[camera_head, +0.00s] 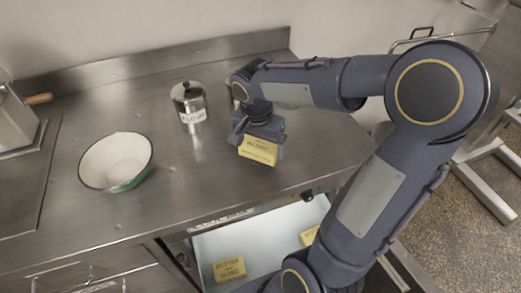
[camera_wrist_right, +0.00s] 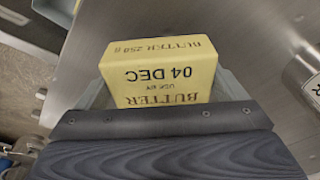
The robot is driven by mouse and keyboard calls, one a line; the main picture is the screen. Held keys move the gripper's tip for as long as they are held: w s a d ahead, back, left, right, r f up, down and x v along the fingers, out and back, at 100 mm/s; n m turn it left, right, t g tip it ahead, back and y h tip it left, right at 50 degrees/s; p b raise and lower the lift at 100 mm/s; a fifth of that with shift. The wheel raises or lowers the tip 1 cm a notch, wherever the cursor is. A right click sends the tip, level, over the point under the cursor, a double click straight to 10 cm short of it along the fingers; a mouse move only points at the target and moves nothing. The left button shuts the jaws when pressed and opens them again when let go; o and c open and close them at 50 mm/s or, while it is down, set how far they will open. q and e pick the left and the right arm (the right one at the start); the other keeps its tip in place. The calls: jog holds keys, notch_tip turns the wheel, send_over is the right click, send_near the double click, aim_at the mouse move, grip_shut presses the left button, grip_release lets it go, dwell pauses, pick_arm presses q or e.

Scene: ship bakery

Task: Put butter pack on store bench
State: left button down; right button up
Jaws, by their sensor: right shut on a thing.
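My right gripper (camera_head: 262,135) is shut on a yellow butter pack (camera_head: 258,151). The pack also shows in the right wrist view (camera_wrist_right: 160,72), held between the fingers, with "BUTTER 250 g" and "04 DEC" printed on it. In the head view the pack is over the steel bench (camera_head: 150,85), near its front edge. I cannot tell whether it touches the bench top. My left gripper is not in view.
A lidded flour canister (camera_head: 190,102) and a white bowl with a green outside (camera_head: 115,160) stand on the bench to the left. Below, an open drawer (camera_head: 225,240) holds butter packs (camera_head: 229,269). Clear bench lies around the gripper.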

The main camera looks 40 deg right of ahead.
aim_at(261, 152)
jog(key=shift+w+d+f, duration=0.1)
jog(key=shift+w+f, duration=0.05)
jog(key=shift+f, duration=0.8)
jog(key=shift+w+d+f, duration=0.1)
jog(key=shift+f, duration=0.8)
jog(key=shift+f+b, duration=0.2)
jog(key=shift+b, duration=0.1)
jog(key=o, duration=0.9)
jog(key=shift+c, duration=0.2)
jog(key=shift+r, duration=0.1)
